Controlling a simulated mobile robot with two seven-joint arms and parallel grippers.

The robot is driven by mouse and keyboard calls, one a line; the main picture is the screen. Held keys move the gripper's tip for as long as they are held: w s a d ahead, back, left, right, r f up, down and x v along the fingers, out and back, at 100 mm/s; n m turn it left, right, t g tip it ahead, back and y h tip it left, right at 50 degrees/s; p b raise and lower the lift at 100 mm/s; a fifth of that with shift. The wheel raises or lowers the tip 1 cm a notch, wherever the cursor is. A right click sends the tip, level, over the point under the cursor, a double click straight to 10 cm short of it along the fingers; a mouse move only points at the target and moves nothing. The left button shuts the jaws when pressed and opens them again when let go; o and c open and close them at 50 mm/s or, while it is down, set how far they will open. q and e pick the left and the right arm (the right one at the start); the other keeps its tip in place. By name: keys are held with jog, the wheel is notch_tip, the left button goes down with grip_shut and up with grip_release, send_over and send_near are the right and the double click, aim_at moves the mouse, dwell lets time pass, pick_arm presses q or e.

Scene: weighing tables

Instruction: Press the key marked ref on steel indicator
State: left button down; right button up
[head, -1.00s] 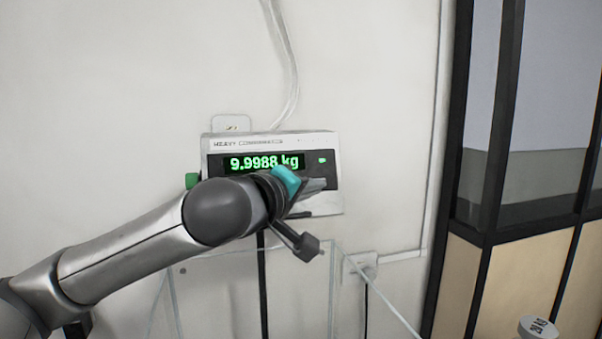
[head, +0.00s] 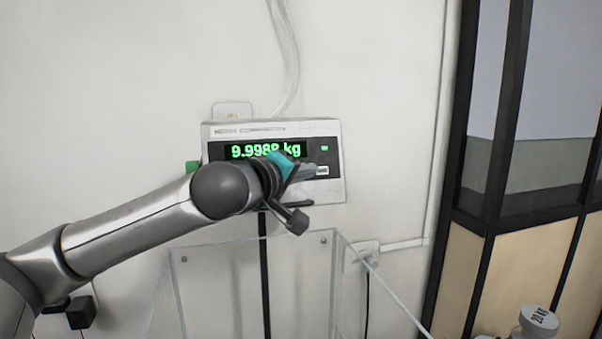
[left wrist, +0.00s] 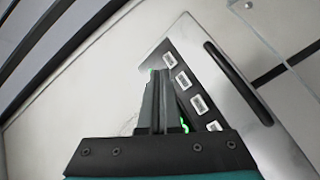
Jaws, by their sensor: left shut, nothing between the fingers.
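The steel indicator (head: 331,190) is on the wall in the head view, its green display (head: 240,151) reading 9.9988 kg. My left gripper (head: 313,171) is shut and empty in front of its lower right face. One pale key (head: 322,170) shows just right of the fingertips; the arm hides the others. In the left wrist view, the shut fingers (left wrist: 158,76) point at the indicator (left wrist: 235,100), left of a row of several white keys (left wrist: 183,80). Their markings are too small to read. I cannot tell whether the fingertips touch the face. My right gripper is not in view.
A clear-walled enclosure (head: 333,275) stands below the indicator. A wall socket (head: 362,255) is to its right. A dark-framed partition (head: 482,160) stands at the right. A pale, round-topped object (head: 538,320) is at the bottom right. The wall around the indicator is mostly bare.

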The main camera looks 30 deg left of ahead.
pick_arm(q)
jog(key=shift+w+a+f, duration=0.25)
jog(key=shift+w+a, duration=0.35)
jog(key=shift+a, duration=0.1)
jog(key=shift+w+a+f, duration=0.25)
jog(key=shift+w+a, duration=0.35)
jog(key=shift+a, duration=0.1)
jog(key=shift+w, duration=0.1)
dwell(1.0)
jog(key=shift+w+a+f, duration=0.15)
jog(key=shift+w+a, duration=0.05)
jog(key=shift+a, duration=0.1)
jog(key=shift+w+a+f, duration=0.1)
jog(key=shift+w+a, duration=0.1)
jog(key=shift+a, duration=0.1)
dwell(0.6)
jog(key=shift+d, duration=0.15)
dwell(0.3)
jog(key=shift+s+d+r+b, duration=0.25)
jog(key=shift+s+d+b, duration=0.05)
jog(key=shift+s+d, duration=0.2)
jog(key=s+d, duration=0.1)
jog(key=s+d+r, duration=0.1)
jog(key=s+d, duration=0.1)
jog(key=shift+d+r, duration=0.15)
jog(key=shift+d, duration=0.1)
dwell(0.3)
